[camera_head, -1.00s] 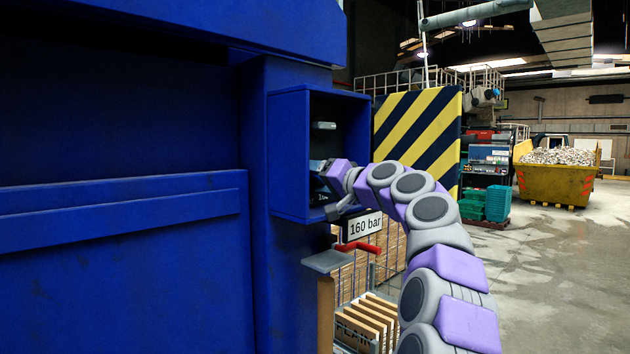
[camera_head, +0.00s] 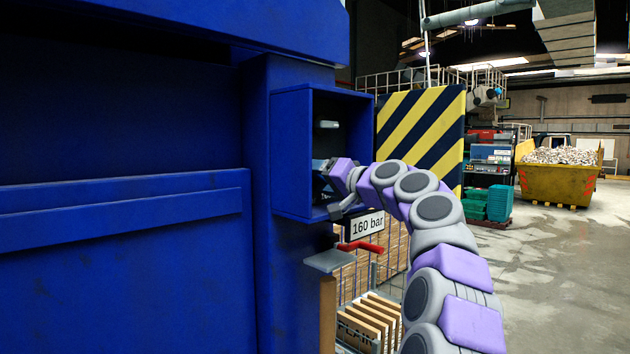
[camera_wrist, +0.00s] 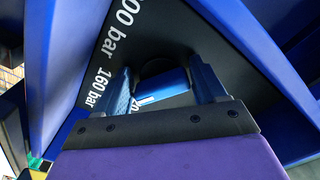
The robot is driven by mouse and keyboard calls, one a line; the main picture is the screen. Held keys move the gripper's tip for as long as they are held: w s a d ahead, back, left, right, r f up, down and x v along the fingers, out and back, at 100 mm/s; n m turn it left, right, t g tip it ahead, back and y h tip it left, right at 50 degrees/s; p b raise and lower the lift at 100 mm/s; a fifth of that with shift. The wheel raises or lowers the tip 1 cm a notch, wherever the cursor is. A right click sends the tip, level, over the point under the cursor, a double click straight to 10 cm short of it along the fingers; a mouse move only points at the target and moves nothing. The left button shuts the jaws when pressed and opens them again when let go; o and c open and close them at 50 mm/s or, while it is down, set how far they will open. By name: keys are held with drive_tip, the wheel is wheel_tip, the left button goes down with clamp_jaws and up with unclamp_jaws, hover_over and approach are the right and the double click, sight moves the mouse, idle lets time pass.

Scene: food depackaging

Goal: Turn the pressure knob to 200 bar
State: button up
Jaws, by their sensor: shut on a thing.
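The pressure knob (camera_wrist: 162,87) is a blue bar on a dark round base, set on a black dial plate (camera_wrist: 182,30) inside an open blue box (camera_head: 291,150). My gripper (camera_wrist: 165,84) is shut on the knob, with one finger on each side of it in the wrist view. In the head view my gripper (camera_head: 320,168) reaches into the box and hides the knob. In the wrist view, white print on the plate reads "160 bar" (camera_wrist: 103,90); a label cut off above ends in "00 bar" (camera_wrist: 122,30). Another, starting with "20", is partly hidden by my gripper.
The box walls surround my gripper closely. A striped panel (camera_head: 421,135) stands behind; open floor lies to the right.

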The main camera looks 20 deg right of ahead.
drive_tip(key=shift+d+f, duration=0.1)
drive_tip(key=shift+d, duration=0.05)
drive_tip(key=o, duration=0.7)
drive_tip(key=shift+s, duration=0.15)
drive_tip(key=shift+o, duration=0.8)
drive_tip(key=shift+s+d, duration=0.2)
drive_tip(key=shift+o, duration=0.3)
drive_tip(key=shift+d, duration=0.1)
drive_tip(key=shift+w+d, duration=0.15)
drive_tip(key=shift+w, duration=0.1)
drive_tip(key=shift+s, duration=0.35)
drive_tip(key=b+v, duration=0.1)
drive_tip(key=v, duration=1.5)
drive_tip(key=shift+s+d+b, duration=0.25)
drive_tip(key=shift+s+b, duration=0.05)
